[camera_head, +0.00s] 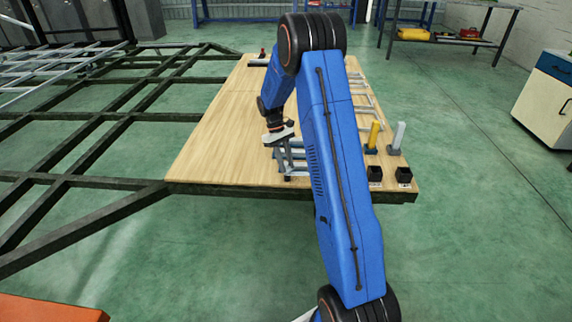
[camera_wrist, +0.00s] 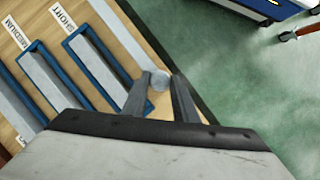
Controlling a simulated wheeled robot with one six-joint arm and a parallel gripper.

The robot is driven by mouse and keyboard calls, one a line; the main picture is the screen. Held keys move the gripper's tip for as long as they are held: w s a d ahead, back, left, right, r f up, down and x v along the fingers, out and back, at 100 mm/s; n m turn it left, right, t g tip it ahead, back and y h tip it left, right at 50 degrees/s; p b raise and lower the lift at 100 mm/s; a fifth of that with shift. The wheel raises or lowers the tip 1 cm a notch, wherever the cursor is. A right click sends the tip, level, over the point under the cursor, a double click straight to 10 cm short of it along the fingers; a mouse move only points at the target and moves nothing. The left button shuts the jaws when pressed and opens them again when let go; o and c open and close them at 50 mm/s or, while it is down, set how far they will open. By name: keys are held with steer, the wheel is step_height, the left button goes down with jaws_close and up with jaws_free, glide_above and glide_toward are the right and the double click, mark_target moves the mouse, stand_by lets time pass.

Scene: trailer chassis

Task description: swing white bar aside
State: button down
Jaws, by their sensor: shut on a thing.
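The white bar (camera_wrist: 118,30) runs down from the top edge of the wrist view, along the edge of the wooden board. It leads to a round grey knob (camera_wrist: 158,77) between my fingertips. My gripper (camera_wrist: 160,84) is shut on this knob, one finger on each side. In the head view my gripper (camera_head: 283,155) points down over the board's near part. My blue arm hides much of the board there, and I cannot make out the held bar clearly.
Blue-edged slots (camera_wrist: 92,62) labelled SHORT and MEDIUM lie left of the fingers. The wooden board (camera_head: 215,130) also bears a yellow post (camera_head: 374,134), a pale upright post (camera_head: 398,135) and black blocks (camera_head: 404,175). The dark chassis frame (camera_head: 90,182) lies left.

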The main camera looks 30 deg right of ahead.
steer(key=c, duration=1.4)
jaws_free()
steer(key=shift+c, duration=0.2)
steer(key=v, duration=1.7)
steer(key=shift+r, duration=0.2)
steer(key=shift+w, duration=0.1)
